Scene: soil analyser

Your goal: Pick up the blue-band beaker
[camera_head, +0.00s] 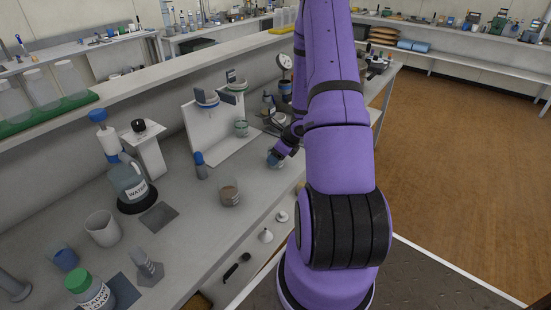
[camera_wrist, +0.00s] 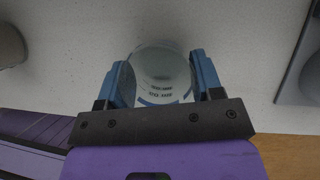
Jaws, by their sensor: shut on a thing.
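The blue-band beaker is a small clear glass with printed marks and a blue band. In the wrist view the beaker (camera_wrist: 160,72) sits between the two blue finger pads of my gripper (camera_wrist: 162,82), which is shut on its sides. In the head view my gripper (camera_head: 279,154) is over the bench at the middle, and the beaker (camera_head: 273,160) shows only in part beside the fingers. The rest of it is hidden by my gripper. I cannot tell whether its base touches the bench.
A beaker with brown contents (camera_head: 229,192) and a blue-capped bottle (camera_head: 200,166) stand to the left. A white stand (camera_head: 215,130) holding cups is behind.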

